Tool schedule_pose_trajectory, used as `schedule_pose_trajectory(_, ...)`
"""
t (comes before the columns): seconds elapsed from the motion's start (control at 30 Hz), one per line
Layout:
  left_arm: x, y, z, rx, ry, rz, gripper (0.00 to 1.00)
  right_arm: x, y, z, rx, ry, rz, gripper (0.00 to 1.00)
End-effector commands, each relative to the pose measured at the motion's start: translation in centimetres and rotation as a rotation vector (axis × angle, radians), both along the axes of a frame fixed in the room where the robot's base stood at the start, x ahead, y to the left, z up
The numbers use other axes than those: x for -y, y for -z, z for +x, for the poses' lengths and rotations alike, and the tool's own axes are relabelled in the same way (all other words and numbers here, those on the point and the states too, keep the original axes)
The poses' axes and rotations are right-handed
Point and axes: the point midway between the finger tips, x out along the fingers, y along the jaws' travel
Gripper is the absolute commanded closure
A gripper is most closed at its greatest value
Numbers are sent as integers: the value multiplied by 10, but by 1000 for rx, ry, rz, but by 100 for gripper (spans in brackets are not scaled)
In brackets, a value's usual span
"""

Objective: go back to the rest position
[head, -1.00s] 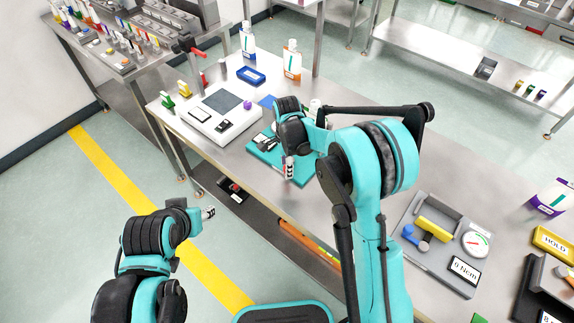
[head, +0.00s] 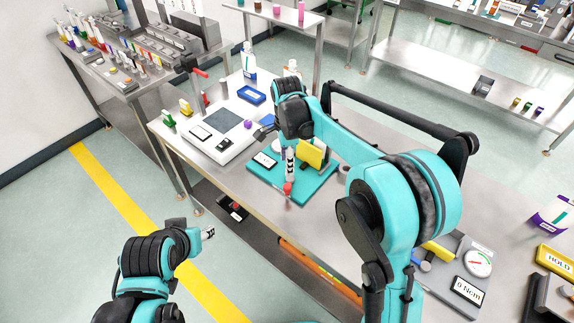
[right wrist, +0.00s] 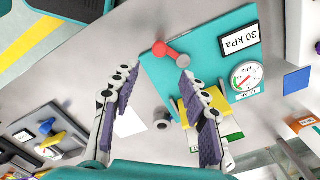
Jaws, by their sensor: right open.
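My right gripper (head: 290,170) hangs over the teal board (head: 263,184) on the steel table, fingers pointing down. In the right wrist view its two fingers (right wrist: 158,72) are spread apart with nothing held between them. A red-tipped part (right wrist: 163,50) lies on the board near the fingertips, and a yellow block (right wrist: 200,104) is partly hidden behind one finger. The yellow block (head: 312,154) also shows beside the gripper in the head view. My left gripper (head: 208,233) is low at the left, off the table's front edge; its jaws are too small to read.
A white station (head: 225,133) and a blue tray (head: 251,95) stand behind the board on the table. A grey tray with a gauge (head: 478,262) is at the right, partly behind my right arm. Open floor with a yellow line (head: 120,205) lies at left.

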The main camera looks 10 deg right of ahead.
Motion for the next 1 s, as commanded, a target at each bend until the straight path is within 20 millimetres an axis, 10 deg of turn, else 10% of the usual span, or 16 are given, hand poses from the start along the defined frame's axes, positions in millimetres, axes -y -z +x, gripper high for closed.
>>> schedule_pose_trajectory(0.53, 0, 0, 0, 0, 0, 0, 55, 5, -7, -6, 17, -38, 3, 55)
schedule_pose_trajectory(1.0, 0, 0, 0, 0, 0, 0, 55, 63, -65, -100, 265, -609, -51, 55)
